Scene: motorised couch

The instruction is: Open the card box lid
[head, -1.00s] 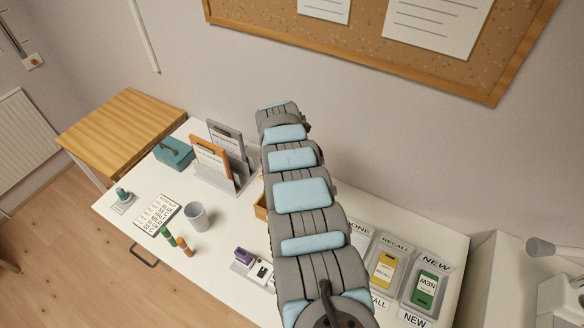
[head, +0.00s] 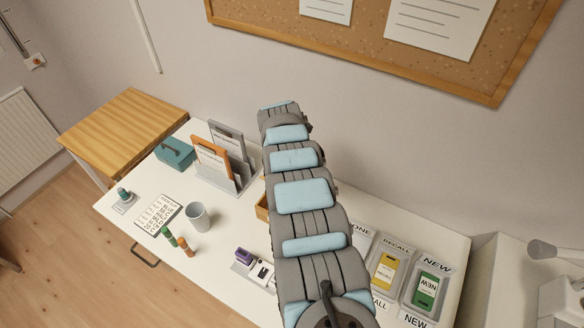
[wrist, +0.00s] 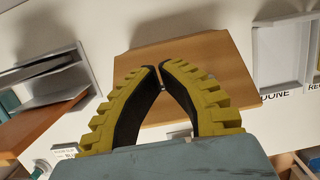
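A wooden box, which I take to be the card box, shows in the wrist view as a flat brown wooden top (wrist: 215,65). In the head view only a small wooden corner (head: 262,207) shows at the left of my arm; the rest is hidden behind the arm. My gripper (wrist: 158,68) has yellow-green ribbed fingers with black pads. Its fingertips are drawn nearly together over the wooden top, with a thin gap between them. I see nothing clearly held. Whether the tips touch the wood I cannot tell. The fingers cover part of the top.
A grey file rack (head: 240,178) with clipboards stands left of the box. Labelled trays (head: 423,308) lie to the right. A mug (head: 197,216), stamps (head: 243,257) and a teal box (head: 175,153) are on the white table. A corkboard hangs on the wall behind.

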